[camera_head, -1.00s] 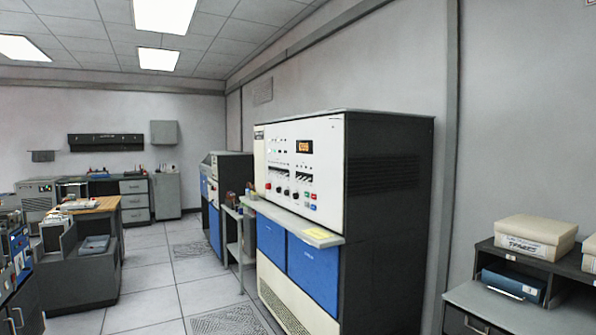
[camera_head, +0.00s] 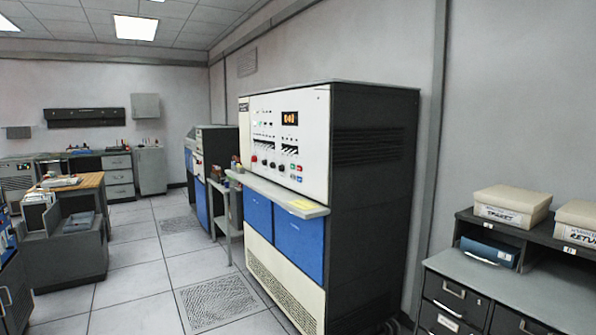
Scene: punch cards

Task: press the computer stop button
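The computer cabinet (camera_head: 360,190) stands right of the middle against the wall, with a white control panel (camera_head: 310,112) on its front. The panel has a lit orange display (camera_head: 290,119), rows of small switches and dark knobs. A red button (camera_head: 254,161) is at the panel's lower left. The labels are too small to read, so I cannot tell which is the stop button. My gripper is not in view.
A grey desk with drawers (camera_head: 545,290) and labelled boxes (camera_head: 513,202) is at right. A wooden-topped desk (camera_head: 85,183) is at left. The tiled floor (camera_head: 140,265) between is free.

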